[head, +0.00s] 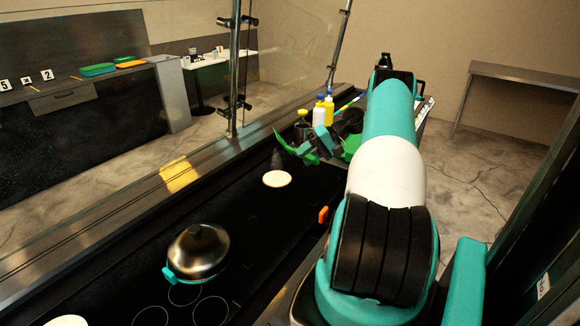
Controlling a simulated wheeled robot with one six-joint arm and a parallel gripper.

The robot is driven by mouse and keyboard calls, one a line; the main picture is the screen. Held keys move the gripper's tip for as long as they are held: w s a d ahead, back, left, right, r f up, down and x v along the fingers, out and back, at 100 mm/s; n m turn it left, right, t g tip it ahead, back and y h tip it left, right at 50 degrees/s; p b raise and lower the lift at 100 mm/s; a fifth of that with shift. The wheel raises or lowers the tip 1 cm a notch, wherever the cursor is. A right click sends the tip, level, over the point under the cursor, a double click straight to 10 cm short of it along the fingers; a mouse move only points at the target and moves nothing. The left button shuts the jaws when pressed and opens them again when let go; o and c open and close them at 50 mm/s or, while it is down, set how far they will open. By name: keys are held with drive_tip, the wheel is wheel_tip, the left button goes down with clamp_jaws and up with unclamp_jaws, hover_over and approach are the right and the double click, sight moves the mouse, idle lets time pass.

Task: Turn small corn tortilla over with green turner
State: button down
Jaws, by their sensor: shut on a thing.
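A small pale tortilla (277,179) lies flat on the black griddle (262,222). My gripper (318,147) is beyond it and to its right, shut on the green turner (308,158). The turner is held above the far part of the griddle, apart from the tortilla. Its thin green end points up and left. My gripper and arm hide part of the turner. Another pale round (66,321), perhaps a tortilla, is cut off at the bottom left edge.
A domed metal lid (198,252) with a teal handle stands at the near left. White and yellow bottles (320,112) stand at the far end. An orange item (323,215) sits at the right edge. A glass screen (290,60) rises behind the left ledge.

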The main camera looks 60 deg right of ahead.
drive_tip(key=shift+w+a+r+g+h, duration=0.15)
drive_tip(key=shift+a+r+g+h, duration=0.15)
drive_tip(key=shift+h, duration=0.1)
drive_tip(key=g+h+b, duration=0.1)
drive_tip(key=b, duration=0.3)
drive_tip(key=shift+w+a+g+h, duration=0.3)
drive_tip(key=shift+w+a, duration=0.1)
drive_tip(key=r+g+h+b, duration=0.1)
drive_tip(key=h+b, duration=0.1)
drive_tip(key=b, duration=0.1)
drive_tip(key=w+a+r+g+h+b, duration=0.1)
drive_tip(key=g+h+b, duration=0.1)
drive_tip(key=b, duration=0.2)
drive_tip(key=w+a+r+g+h+b, duration=0.1)
drive_tip(key=r+g+b, duration=0.1)
drive_tip(key=b, duration=0.1)
drive_tip(key=shift+a+h+b, duration=0.1)
drive_tip(key=shift+h+b, duration=0.3)
drive_tip(key=shift+s, duration=0.1)
